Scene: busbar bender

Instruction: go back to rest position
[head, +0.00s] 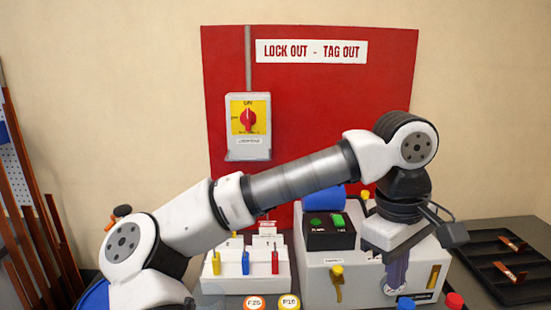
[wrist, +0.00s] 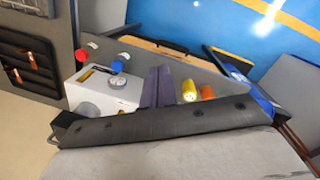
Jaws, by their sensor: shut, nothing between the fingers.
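My gripper (head: 396,277) is in front of the grey-white bender machine (head: 318,283) in the head view, pointing down with its dark fingers together. In the wrist view the purple-grey fingers (wrist: 157,87) are closed side by side and nothing is held. My arm stretches across the head view from lower left to upper right. The machine also shows in the wrist view (wrist: 100,95), left of the fingers, with a round gauge. The fingers hide part of the machine's front in the head view.
A red lockout board (head: 310,75) with a rotary switch (head: 248,121) is on the wall. A white holder (head: 245,279) with coloured pieces stands left of the machine. Orange (head: 254,303) and yellow (head: 289,302) labelled caps are in front. A black tray (head: 485,262) with copper pieces lies right.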

